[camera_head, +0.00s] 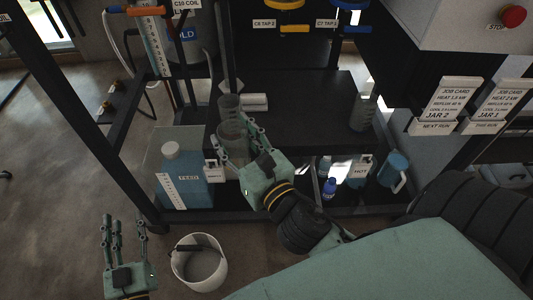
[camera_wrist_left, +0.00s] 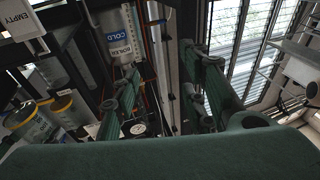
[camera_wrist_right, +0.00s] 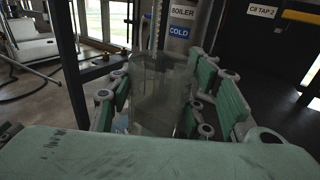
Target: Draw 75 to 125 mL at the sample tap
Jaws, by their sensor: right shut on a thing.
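My right gripper (camera_head: 238,135) is shut on a clear glass beaker (camera_head: 231,136), held upright over the front edge of the dark bench. The beaker fills the space between the fingers in the right wrist view (camera_wrist_right: 160,92); I see no liquid in it. Two labelled taps hang at the top: one marked C8 TAP 2 with an orange handle (camera_head: 294,29), one marked C7 TAP 1 with a blue handle (camera_head: 345,29). I cannot tell which is the sample tap. My left gripper (camera_head: 111,222) is open and empty at lower left; its spread fingers show in the left wrist view (camera_wrist_left: 160,85).
A blue jug (camera_head: 184,180) stands left, a white bucket (camera_head: 214,278) on the floor. The bench middle is clear.

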